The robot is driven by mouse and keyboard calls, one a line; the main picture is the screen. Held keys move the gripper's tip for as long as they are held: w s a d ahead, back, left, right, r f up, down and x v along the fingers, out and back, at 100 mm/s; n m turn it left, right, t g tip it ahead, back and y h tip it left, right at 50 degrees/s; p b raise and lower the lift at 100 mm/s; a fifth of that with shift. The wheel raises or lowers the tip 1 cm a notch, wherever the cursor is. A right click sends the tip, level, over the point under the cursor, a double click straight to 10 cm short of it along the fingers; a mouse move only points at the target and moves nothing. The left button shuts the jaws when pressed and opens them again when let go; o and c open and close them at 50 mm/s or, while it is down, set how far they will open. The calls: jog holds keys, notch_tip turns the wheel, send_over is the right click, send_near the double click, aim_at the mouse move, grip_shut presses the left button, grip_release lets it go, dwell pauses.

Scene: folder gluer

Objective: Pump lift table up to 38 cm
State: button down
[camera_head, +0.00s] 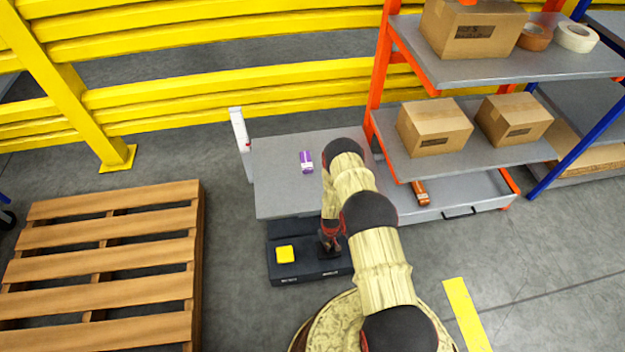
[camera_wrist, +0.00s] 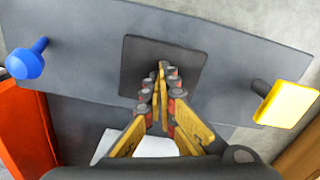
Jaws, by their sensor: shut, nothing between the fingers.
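The lift table has a flat grey top (camera_head: 280,180) and a dark base (camera_head: 305,271) in front of it. A yellow pedal (camera_head: 285,254) sits on the left of the base; the wrist view shows the yellow pedal (camera_wrist: 287,104) at the right and a blue knob (camera_wrist: 27,61) on a short stem at the left. A black square pad (camera_wrist: 187,50) lies between them. My gripper (camera_wrist: 162,68) is shut and empty over this pad, apart from pedal and knob. In the head view my gripper (camera_head: 328,243) is at the base, its tips partly hidden.
A purple item (camera_head: 306,161) lies on the top. A white upright post (camera_head: 238,130) stands at its left; its markings are unreadable. A wooden pallet (camera_head: 105,265) lies left, an orange-framed shelf (camera_head: 455,68) with boxes stands right, and yellow rails (camera_head: 200,95) run behind.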

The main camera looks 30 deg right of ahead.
jog(key=shift+f, duration=1)
notch_tip(320, 180, up, 9)
jog(key=p, duration=0.5)
jog(key=shift+p, duration=0.3)
jog(key=shift+f, duration=0.1)
jog(key=shift+f+b, duration=2.45)
jog(key=shift+f, duration=0.2)
jog(key=shift+f+b, duration=0.45)
jog(key=shift+f, duration=0.7)
jog(key=shift+r+p, duration=2.35)
jog(key=shift+r, duration=1.5)
